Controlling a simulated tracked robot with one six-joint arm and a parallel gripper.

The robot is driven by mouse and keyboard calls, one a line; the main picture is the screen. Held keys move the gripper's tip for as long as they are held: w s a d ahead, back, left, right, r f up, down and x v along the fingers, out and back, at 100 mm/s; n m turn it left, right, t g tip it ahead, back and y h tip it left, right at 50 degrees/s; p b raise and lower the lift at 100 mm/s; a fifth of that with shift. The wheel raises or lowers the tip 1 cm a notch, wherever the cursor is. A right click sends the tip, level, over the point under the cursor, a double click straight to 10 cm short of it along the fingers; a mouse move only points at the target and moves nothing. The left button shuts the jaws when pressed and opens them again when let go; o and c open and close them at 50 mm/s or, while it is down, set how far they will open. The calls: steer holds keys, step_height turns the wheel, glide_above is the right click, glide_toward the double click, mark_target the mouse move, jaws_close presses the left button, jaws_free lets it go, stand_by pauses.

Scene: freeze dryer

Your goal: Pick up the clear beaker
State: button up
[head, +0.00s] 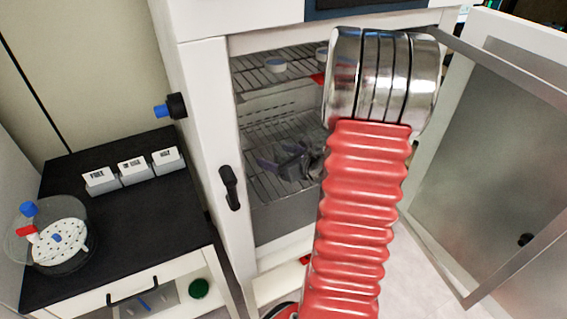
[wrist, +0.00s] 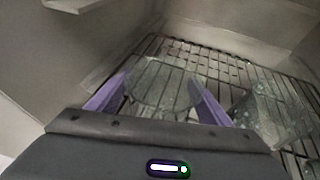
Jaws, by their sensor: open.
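In the wrist view, my gripper (wrist: 158,79) is open, with one purple finger on each side of a clear glass vessel, which looks like the clear beaker (wrist: 163,90). The vessel is on or just above a wire shelf, and its lower part is hidden by my gripper body. I cannot tell whether either finger touches the glass. In the head view, my gripper (head: 283,163) is inside the freeze dryer at the lower wire shelf. My red arm hides part of that shelf, and the beaker is not clear there.
A second clear, speckled glass piece (wrist: 268,112) stands right of my gripper. The upper wire shelf (head: 298,68) holds small white round items. The freeze dryer door (head: 480,170) stands open at right. A black-topped cabinet (head: 140,225) at left bears white boxes and a glass vessel.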

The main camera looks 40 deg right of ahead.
steer(key=c, duration=1.1)
steer(key=shift+c, duration=0.2)
step_height(320, 180, up, 10)
stand_by(0.8)
